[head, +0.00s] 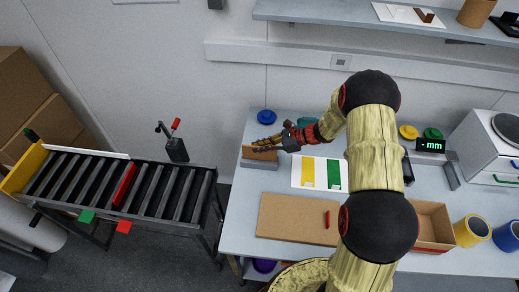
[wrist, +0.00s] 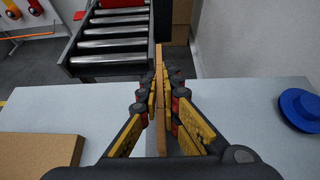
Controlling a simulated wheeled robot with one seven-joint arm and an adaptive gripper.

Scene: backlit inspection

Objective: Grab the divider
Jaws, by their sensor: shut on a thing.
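The divider is a thin tan-brown panel (wrist: 160,142), seen edge-on and upright between my fingers in the wrist view. In the head view the brown panel (head: 260,155) shows under my gripper at the left end of the table. My gripper (head: 266,144) is shut on the divider, with yellow-padded fingers on both sides of it, also seen in the wrist view (wrist: 160,92). The fingers hide part of the panel. A grey block or base (head: 259,164) shows just below it; I cannot tell whether they touch.
A blue round object (head: 266,116) is close behind my gripper. A white sheet with yellow and green patches (head: 319,184) and a brown board (head: 284,222) lie on the table (head: 236,200). A roller conveyor (head: 150,190) stands left, past a gap. An open box (head: 432,247) stands right.

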